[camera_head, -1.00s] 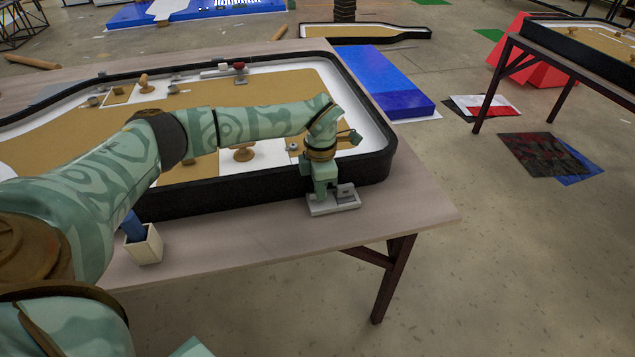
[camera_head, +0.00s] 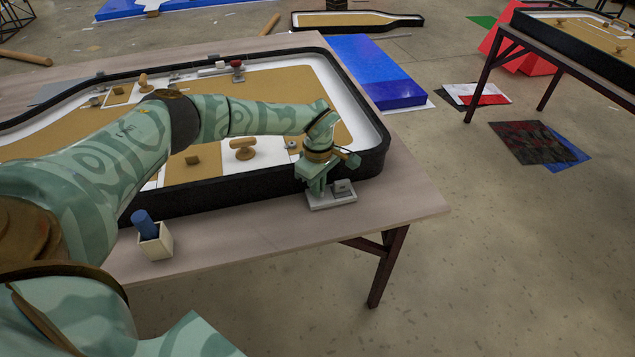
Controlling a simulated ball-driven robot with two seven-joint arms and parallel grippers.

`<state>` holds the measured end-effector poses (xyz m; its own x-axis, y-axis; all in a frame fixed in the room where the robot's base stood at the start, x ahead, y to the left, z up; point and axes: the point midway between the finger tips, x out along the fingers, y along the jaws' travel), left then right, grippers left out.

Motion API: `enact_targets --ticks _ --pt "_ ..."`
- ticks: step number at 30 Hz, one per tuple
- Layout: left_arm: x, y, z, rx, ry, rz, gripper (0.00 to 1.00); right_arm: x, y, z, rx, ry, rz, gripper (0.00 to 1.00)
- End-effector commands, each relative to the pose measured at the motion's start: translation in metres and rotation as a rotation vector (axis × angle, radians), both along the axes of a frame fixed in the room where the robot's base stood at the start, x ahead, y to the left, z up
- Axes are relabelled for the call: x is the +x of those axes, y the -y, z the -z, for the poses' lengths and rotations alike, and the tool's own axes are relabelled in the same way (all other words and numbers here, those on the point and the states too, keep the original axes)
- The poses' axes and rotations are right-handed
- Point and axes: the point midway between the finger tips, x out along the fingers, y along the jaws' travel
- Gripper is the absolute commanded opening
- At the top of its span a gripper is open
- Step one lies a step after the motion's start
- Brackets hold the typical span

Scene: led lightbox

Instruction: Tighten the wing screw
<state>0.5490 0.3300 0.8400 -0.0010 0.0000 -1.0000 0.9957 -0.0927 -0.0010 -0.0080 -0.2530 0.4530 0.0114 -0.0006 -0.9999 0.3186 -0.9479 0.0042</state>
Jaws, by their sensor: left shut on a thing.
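My left gripper (camera_head: 316,190) points down at the small light grey plate (camera_head: 333,202) near the table's front right edge. The plate carries a small grey block (camera_head: 343,187) on its right side. The gripper is shut on a small part at the plate's left side. Its fingers hide most of that part, so I cannot make out the wing screw's shape. My right gripper is not in view.
The black-rimmed board (camera_head: 240,196) stands right behind the plate, with wooden knobs (camera_head: 242,148) on it. A cream box (camera_head: 157,243) holding a blue cylinder (camera_head: 145,224) stands at the front left. The tabletop (camera_head: 255,232) between box and plate is clear.

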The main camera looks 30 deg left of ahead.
Motion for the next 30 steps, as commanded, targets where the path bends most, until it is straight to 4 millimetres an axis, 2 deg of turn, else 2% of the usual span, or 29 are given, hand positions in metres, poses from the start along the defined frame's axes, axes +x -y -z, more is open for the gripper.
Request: enact_targets --ticks 15,30 --pt "-0.0002 -0.0006 -0.0022 0.001 0.005 0.431 0.00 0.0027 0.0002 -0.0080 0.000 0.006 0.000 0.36" --pt "-0.0011 -0.0012 -0.0015 0.000 0.004 0.593 0.00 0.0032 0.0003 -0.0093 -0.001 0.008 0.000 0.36"
